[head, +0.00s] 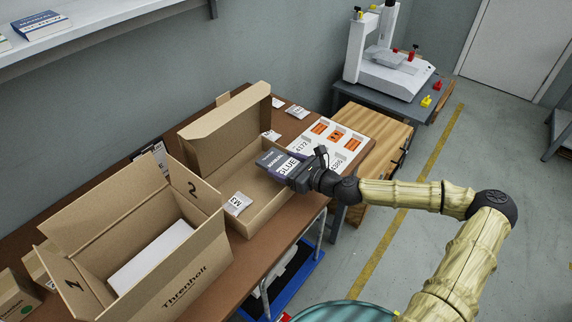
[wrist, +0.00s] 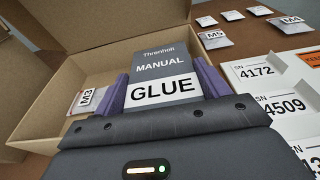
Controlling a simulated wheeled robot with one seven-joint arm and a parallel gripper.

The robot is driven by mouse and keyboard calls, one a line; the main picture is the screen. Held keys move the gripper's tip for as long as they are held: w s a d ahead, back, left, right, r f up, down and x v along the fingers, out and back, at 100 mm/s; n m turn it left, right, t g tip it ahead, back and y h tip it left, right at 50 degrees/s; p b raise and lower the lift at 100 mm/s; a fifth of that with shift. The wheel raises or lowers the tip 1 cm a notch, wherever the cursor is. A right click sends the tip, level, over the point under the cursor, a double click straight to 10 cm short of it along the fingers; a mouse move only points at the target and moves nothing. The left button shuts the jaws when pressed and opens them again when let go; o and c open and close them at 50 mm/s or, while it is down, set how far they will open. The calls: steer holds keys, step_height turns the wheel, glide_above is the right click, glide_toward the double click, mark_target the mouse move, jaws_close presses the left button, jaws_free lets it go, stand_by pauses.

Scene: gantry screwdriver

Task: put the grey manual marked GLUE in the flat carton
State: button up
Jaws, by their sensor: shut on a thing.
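The grey manual (head: 276,161) has a white band marked GLUE. In the wrist view the manual (wrist: 165,68) lies between my two purple fingers and also reads MANUAL. My gripper (head: 293,172) is shut on it; the gripper also shows in the wrist view (wrist: 163,90). The flat carton (head: 263,208) is open, with its lid flap raised at the back; it also shows in the wrist view (wrist: 50,112). The manual is over the right part of the carton. I cannot tell whether it touches the carton floor. A packet marked M3 (head: 237,204) lies in the carton.
A large open carton marked Threnholl (head: 190,283) stands at the left on the brown table (head: 262,252). A white tray with orange cards and number labels (head: 357,143) lies to the right. Small labelled packets (head: 297,112) lie behind. A shelf (head: 90,30) hangs at upper left.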

steer(key=shift+f, duration=0.3)
steer(key=o, duration=0.7)
steer(key=shift+r, duration=0.55)
steer(key=shift+s+d+r, duration=0.15)
steer(key=shift+s+d, duration=0.05)
steer(key=shift+d, duration=0.1)
steer(key=v, duration=1.1)
steer(key=shift+s+d+p, duration=0.1)
steer(key=shift+p, duration=0.25)
